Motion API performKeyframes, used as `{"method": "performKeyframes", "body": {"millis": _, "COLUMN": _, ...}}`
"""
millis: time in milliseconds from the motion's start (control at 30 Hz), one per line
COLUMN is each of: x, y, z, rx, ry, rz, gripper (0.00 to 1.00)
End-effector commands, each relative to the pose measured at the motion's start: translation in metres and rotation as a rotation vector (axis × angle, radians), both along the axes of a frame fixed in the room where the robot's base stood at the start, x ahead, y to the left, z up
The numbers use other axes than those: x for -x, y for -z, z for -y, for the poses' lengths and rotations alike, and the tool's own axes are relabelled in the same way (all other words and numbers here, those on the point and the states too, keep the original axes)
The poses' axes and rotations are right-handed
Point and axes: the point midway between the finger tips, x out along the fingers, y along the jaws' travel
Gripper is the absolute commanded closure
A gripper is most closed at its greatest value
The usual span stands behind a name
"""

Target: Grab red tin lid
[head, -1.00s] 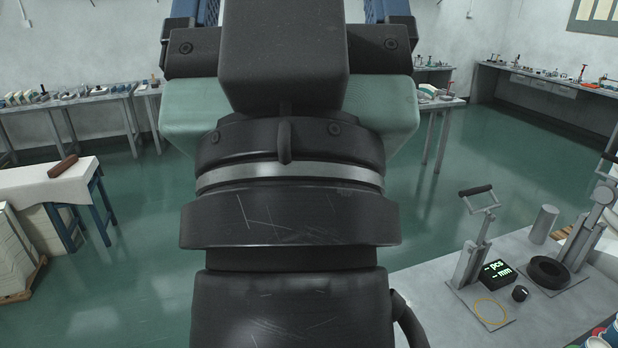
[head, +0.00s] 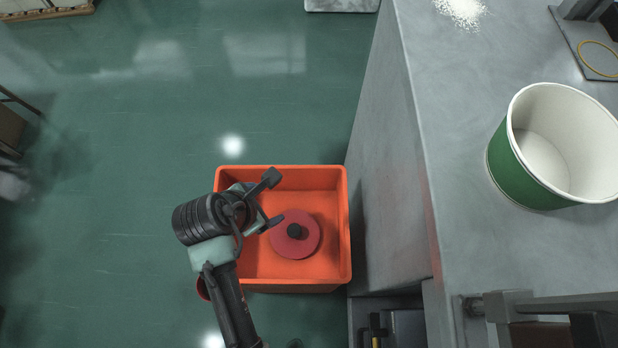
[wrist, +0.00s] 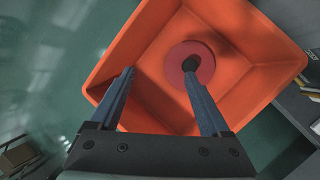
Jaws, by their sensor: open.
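The red tin lid (head: 283,238) is a flat red disc with a dark knob at its centre. It lies inside an orange crate (head: 340,180), right of the crate's middle in the head view. My gripper (head: 275,200) is over the left part of the crate, open and empty. In the wrist view my gripper (wrist: 160,82) has its two fingers apart over the crate. The lid (wrist: 178,60) shows beyond the right finger, whose tip overlaps the dark knob in the picture. I cannot tell whether they touch.
A grey workbench (head: 450,200) stands right of the crate. A green and white cup (head: 515,165) and white granules (head: 462,12) are on it. Something red (head: 203,288) shows partly behind my arm, left of the crate. The green floor (head: 120,230) left of the crate looks open.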

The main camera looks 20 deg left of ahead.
Motion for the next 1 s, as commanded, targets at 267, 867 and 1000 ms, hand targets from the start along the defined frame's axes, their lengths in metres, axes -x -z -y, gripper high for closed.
{"method": "performKeyframes", "body": {"millis": 267, "x": 0.04, "y": 0.065, "z": 0.015, "rx": 0.166, "ry": -0.162, "rz": -0.14, "gripper": 0.19}}
{"method": "performKeyframes", "body": {"millis": 867, "x": 0.014, "y": 0.131, "z": 0.03, "rx": 0.161, "ry": -0.158, "rz": -0.136, "gripper": 0.19}}
{"method": "performKeyframes", "body": {"millis": 1000, "x": 0.008, "y": 0.15, "z": 0.037, "rx": 0.161, "ry": -0.157, "rz": -0.138, "gripper": 0.19}}
